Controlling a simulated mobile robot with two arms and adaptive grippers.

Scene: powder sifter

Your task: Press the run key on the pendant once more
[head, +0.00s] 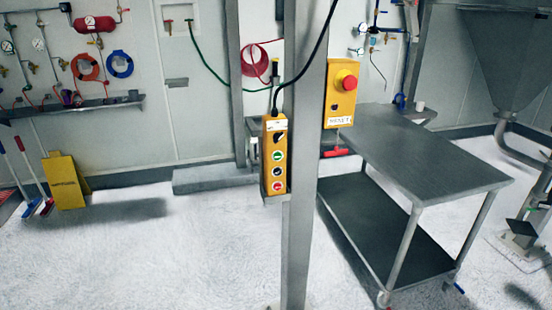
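The yellow pendant (266,160) stands upright in a small holder on the left side of a grey post, with a black cable running up from its top. Its face carries a black selector near the top, then a green key (278,155), a dark key (278,171) and a red key (278,186) below. The key markings are too small to read; the green one has a pale bar. Neither of my grippers shows in the head view.
The grey post (304,220) stands in mid-view. A yellow box with a red mushroom button (346,82) is on its right side. A steel cart (440,165) stands to the right, a grey hopper (505,60) behind it.

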